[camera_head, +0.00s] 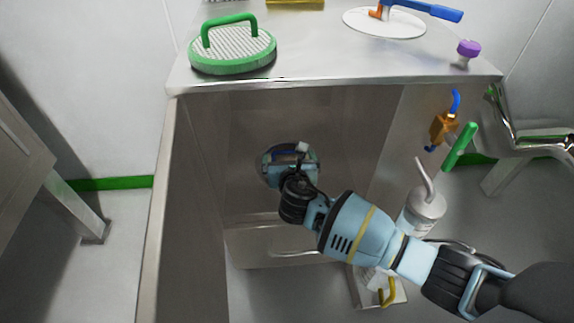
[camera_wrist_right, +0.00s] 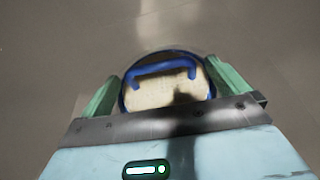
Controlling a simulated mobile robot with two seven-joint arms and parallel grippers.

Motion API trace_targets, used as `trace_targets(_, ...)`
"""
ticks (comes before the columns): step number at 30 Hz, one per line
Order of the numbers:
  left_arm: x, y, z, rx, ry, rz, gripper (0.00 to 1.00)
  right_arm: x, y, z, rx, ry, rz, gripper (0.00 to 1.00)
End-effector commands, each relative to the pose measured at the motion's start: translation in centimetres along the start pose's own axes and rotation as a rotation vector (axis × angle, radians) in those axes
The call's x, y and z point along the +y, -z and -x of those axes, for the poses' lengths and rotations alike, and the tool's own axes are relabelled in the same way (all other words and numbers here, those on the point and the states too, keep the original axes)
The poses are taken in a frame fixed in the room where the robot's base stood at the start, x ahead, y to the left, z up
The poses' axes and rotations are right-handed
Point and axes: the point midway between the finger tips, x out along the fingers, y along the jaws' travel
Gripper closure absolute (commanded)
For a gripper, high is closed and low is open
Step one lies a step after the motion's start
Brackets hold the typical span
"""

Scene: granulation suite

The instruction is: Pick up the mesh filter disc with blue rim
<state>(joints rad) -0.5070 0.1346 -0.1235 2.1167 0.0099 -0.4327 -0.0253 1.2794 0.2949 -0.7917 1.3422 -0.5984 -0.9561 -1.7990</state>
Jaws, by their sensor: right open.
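The mesh filter disc with blue rim (camera_wrist_right: 165,94) lies in the right wrist view with a blue bar handle across its top. It sits low inside the open steel cabinet in the head view (camera_head: 267,165), mostly hidden behind my right gripper (camera_head: 290,163). My right gripper is open, and its two green fingers flank the disc in the right wrist view (camera_wrist_right: 163,82). The handle shows between the fingers but is not clamped. I cannot tell whether the fingers touch the rim. My left gripper is not in view.
A green-rimmed mesh disc (camera_head: 232,58) with a green handle stands on the steel tabletop (camera_head: 310,60). A white disc (camera_head: 384,24) and a purple-capped item (camera_head: 468,50) are also there. A grey bottle (camera_head: 424,208) stands near my right arm. The cabinet walls (camera_head: 195,200) enclose the gripper.

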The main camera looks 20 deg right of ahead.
Motion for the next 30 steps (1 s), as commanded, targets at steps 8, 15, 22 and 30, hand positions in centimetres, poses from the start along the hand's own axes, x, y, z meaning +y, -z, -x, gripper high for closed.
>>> trace_targets(8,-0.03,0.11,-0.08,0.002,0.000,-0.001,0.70,0.01,-0.16,-0.15,-0.001,0.000,-0.001,0.01)
trace_targets(15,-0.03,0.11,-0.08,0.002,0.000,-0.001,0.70,0.00,-0.12,-0.14,-0.001,0.000,-0.001,0.33)
trace_targets(22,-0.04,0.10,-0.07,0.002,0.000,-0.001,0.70,0.01,-0.13,-0.14,-0.001,0.000,-0.001,0.42)
trace_targets(30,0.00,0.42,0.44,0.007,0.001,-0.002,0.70,-0.37,-0.60,0.02,-0.001,0.001,-0.001,0.42)
